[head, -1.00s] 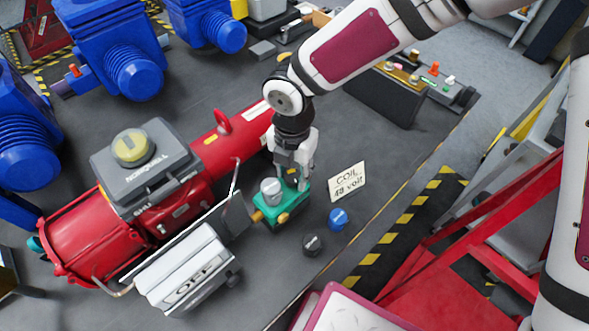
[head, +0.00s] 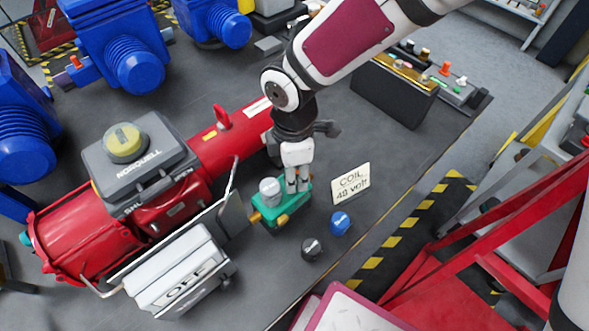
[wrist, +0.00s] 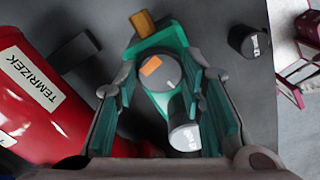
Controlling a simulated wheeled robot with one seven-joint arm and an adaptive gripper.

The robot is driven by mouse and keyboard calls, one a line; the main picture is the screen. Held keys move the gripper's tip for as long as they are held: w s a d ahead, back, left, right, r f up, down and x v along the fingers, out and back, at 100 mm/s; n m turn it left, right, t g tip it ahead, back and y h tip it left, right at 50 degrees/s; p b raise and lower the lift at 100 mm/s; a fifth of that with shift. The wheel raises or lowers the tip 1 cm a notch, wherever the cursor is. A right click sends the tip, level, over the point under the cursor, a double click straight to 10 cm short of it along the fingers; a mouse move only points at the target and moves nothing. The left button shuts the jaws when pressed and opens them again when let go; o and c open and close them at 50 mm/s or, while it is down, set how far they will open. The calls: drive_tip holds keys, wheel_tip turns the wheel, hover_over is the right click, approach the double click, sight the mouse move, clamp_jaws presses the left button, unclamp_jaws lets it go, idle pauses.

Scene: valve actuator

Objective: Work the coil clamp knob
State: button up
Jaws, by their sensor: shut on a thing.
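The green valve block (head: 292,212) stands on the dark bench, with a brass fitting at its left end. A grey cylinder (head: 269,190) rises from it. My gripper (head: 298,187) points down at the block, just right of that cylinder. Its fingers are closed on the coil clamp knob, which they hide in the head view. The wrist view shows a dark grey disc with an orange mark (wrist: 158,72) and a pale-topped, lettered cylinder (wrist: 185,134) between the fingers. I cannot tell from the wrist view which one they touch.
A red actuator (head: 90,235) lies left, with a white-fronted OFF box (head: 180,275) and raised plate close to the block. A black cap (head: 312,249), a blue cap (head: 340,222) and a "COIL 48 volt" sign (head: 350,184) stand right.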

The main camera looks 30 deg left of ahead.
drive_tip(key=shift+m, duration=0.6)
drive_tip(key=o, duration=1.1)
drive_tip(key=shift+o, duration=0.2)
drive_tip(key=shift+r, duration=0.1)
wheel_tip(320, 180, up, 12)
